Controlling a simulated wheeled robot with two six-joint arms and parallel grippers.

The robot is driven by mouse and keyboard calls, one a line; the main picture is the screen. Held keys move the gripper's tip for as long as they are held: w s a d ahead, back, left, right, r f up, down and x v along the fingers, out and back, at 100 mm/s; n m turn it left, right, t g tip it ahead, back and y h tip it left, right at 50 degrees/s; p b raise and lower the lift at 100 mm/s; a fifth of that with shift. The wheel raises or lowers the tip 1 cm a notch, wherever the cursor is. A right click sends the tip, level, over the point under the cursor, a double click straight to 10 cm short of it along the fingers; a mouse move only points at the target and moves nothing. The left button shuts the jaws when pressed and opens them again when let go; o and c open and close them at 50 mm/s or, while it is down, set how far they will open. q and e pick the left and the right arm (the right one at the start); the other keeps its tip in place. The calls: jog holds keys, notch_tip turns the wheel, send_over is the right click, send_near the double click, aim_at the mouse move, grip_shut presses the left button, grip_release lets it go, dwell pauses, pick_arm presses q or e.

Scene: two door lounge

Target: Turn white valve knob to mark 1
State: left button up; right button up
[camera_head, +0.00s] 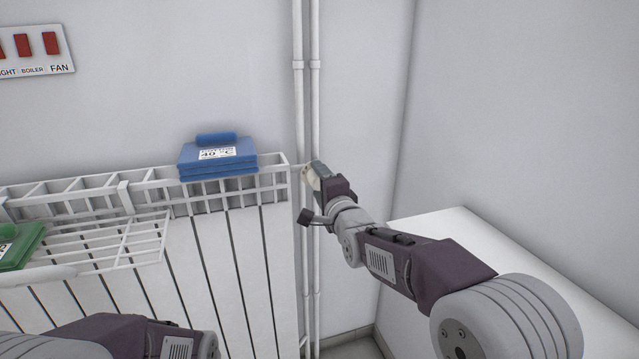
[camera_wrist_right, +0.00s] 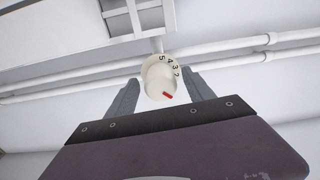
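The white valve knob (camera_wrist_right: 160,78) is at the upper middle of the right wrist view. The digits 5, 4, 3 and 2 show on its rim, and a red mark is on its face; I cannot tell which digit is set. In the head view the knob (camera_head: 312,180) is a small pale shape at the radiator's right end, mostly hidden by my gripper. My right gripper (camera_wrist_right: 162,92) has its two fingers apart, one on each side of the knob; contact is not clear. My left arm shows at the lower left of the head view; its gripper is out of frame.
A wire rack (camera_head: 110,245) and a green item (camera_head: 20,243) are at left. Vertical pipes (camera_head: 315,90) run behind my gripper. A switch panel (camera_head: 35,52) is on the wall. A white surface (camera_head: 480,235) stands at right.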

jog(key=v, duration=0.9)
jog(key=shift+p, duration=0.35)
